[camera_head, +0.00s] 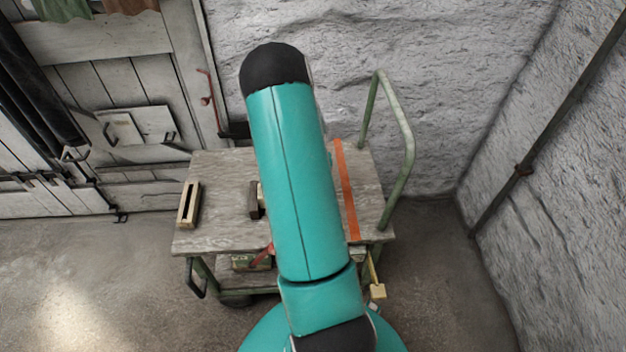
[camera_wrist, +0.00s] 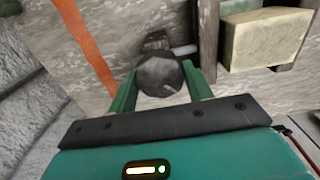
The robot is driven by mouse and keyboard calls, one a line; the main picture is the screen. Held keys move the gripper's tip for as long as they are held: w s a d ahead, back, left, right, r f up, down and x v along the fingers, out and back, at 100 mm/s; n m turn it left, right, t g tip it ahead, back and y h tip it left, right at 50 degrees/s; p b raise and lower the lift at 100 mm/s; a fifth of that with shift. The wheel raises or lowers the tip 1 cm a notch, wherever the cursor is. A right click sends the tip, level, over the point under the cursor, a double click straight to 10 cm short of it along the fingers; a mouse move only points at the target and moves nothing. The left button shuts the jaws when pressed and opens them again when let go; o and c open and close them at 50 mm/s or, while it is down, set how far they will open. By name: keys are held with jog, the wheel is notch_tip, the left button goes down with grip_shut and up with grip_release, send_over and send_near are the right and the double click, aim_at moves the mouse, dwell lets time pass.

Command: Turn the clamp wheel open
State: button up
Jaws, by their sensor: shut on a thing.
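The clamp wheel (camera_wrist: 160,77) is a dark grey, many-sided knob in the middle of the wrist view. My gripper (camera_wrist: 161,84) has its two green fingers on either side of the wheel and is shut on it. A dark wooden block (camera_wrist: 208,35) and a pale block (camera_wrist: 265,38) sit just beyond and to the right of the wheel. In the head view my teal arm hides the wheel and my gripper.
A wooden-topped cart (camera_head: 215,220) with a green handle rail (camera_head: 408,150) stands against the rough wall. An orange strap (camera_head: 346,195) crosses its top at the right. A slotted wooden block (camera_head: 188,204) lies at the left. Bare floor lies around the cart.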

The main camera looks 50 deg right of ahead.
jog(key=n, duration=1.3)
jog(key=shift+n, duration=0.4)
jog(key=n, duration=1.3)
jog(key=o, duration=1)
jog(key=shift+c, duration=0.2)
jog(key=shift+r, duration=0.1)
